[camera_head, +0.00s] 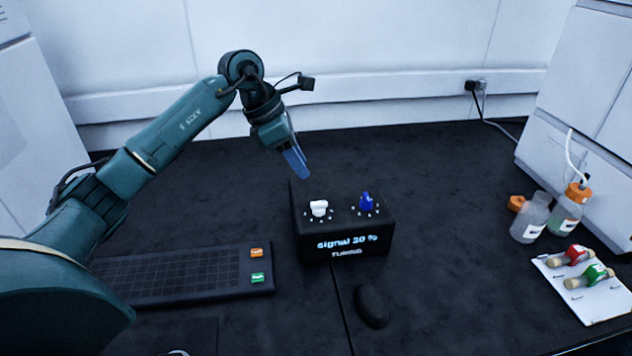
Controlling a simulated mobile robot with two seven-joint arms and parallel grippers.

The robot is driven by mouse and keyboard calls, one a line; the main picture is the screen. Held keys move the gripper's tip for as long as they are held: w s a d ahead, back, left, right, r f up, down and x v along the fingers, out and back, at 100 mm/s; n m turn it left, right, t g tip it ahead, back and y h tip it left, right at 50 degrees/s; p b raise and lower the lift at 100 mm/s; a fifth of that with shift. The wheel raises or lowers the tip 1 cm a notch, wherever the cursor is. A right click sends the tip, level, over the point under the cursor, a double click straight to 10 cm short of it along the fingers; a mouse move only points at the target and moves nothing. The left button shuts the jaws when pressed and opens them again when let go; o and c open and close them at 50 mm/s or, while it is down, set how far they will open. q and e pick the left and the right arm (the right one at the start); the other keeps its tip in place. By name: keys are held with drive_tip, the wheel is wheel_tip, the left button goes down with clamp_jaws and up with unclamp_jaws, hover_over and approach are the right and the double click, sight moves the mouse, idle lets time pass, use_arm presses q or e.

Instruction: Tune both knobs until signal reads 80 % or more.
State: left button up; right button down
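A black tuning box (345,253) stands on the dark bench near the middle of the view. On its top are a white knob (319,208) at the left and a blue knob (366,203) at the right, each ringed by small marks. The display (347,243) on its front reads "signal" with a low value, 20 or 30 %, blurred, and "TUNING" below. My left gripper (301,168) hangs above and behind the white knob, apart from both knobs. Its bluish fingers overlap from this side, so their opening cannot be told. My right gripper is out of view.
A keyboard (175,275) with orange and green keys lies left of the box, a mouse (371,306) in front. At the right are bottles (530,220) and a white tray (590,300) with red-capped and green-capped vials. The bench between box and bottles is clear.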

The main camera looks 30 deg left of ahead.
sight(318, 202)
use_arm(q)
drive_tip(key=shift+y, duration=0.5)
drive_tip(key=x, duration=0.4)
drive_tip(key=a+x, duration=0.1)
drive_tip(key=x, duration=0.2)
drive_tip(key=w+p+x, duration=0.1)
drive_tip(key=x, duration=0.3)
drive_tip(key=shift+a+f, duration=0.3)
drive_tip(key=shift+f, duration=0.15)
drive_tip(key=shift+c, duration=0.3)
clamp_jaws()
